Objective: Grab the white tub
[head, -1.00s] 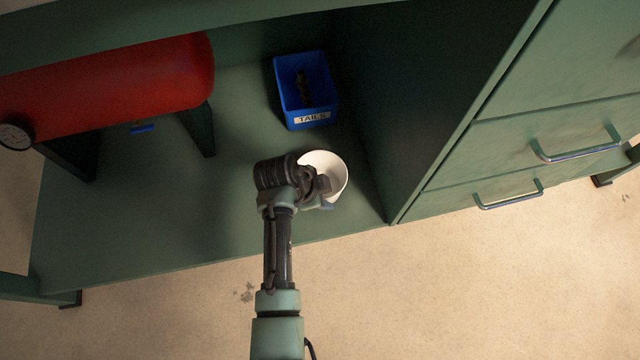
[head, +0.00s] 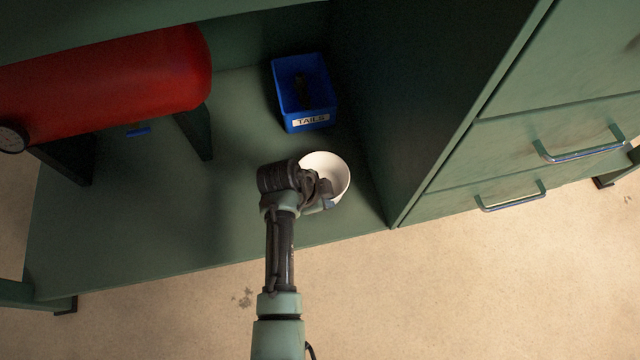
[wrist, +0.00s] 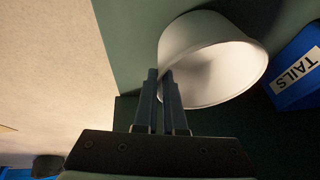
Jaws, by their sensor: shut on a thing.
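The white tub (head: 334,172) is round and open at the top, and stands over the green lower shelf near its right end. My gripper (head: 318,190) is at the tub's near left side and hides part of it. In the wrist view the tub (wrist: 205,52) fills the upper middle, and its hollow inside shows. My gripper's two fingers (wrist: 161,90) are close together with the tub's wall at their tips, shut on it. Whether the tub touches the shelf I cannot tell.
A blue bin (head: 306,92) labelled TAILS stands just behind the tub. A red tank (head: 110,80) with a gauge is at the left. A dark green panel (head: 385,100) rises close on the right. The shelf (head: 150,215) is bare left of my gripper.

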